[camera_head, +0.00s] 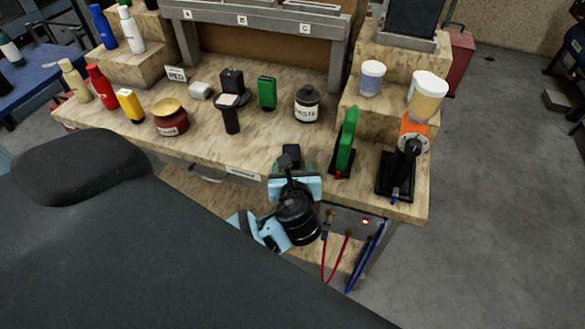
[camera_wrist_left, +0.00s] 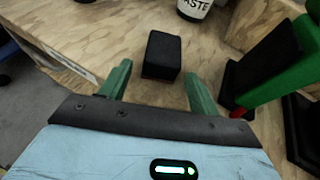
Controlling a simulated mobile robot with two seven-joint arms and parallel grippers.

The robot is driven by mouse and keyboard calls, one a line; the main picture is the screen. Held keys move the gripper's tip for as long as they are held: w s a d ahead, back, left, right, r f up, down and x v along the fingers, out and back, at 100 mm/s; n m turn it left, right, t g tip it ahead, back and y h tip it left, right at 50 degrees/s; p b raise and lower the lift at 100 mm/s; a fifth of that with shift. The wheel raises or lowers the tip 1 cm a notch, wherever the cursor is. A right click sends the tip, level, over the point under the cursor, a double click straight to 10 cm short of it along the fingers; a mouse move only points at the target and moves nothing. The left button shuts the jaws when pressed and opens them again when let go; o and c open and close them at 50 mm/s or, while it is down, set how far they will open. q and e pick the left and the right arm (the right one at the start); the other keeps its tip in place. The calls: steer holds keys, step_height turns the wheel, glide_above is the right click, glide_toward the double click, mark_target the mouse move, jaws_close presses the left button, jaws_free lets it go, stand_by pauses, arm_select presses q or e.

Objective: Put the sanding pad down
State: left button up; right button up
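A small black block (camera_head: 291,152), which I take to be the sanding pad, is at the front of the wooden workbench (camera_head: 258,142). In the left wrist view the black block (camera_wrist_left: 162,55) appears to rest on the bench top, just beyond my fingertips. My left gripper (camera_head: 293,168) is at the bench's front edge. Its two green fingers (camera_wrist_left: 160,88) are spread apart, with visible gaps to the block on both sides, and hold nothing. My right gripper is not in view.
A green tool on a black stand (camera_head: 346,142) is close to the right of my left gripper. A black-headed tool (camera_head: 231,115) and a green box (camera_head: 267,93) stand further left. Red and blue cables (camera_head: 350,262) hang below the bench edge.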

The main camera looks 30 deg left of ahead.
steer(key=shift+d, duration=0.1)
arm_select(q)
steer(key=shift+s+r, duration=0.1)
steer(key=shift+r, duration=0.05)
steer(key=p+v, duration=0.1)
steer(key=v, duration=1.1)
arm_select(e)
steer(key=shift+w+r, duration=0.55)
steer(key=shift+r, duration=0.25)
arm_select(q)
steer(key=shift+d, duration=0.1)
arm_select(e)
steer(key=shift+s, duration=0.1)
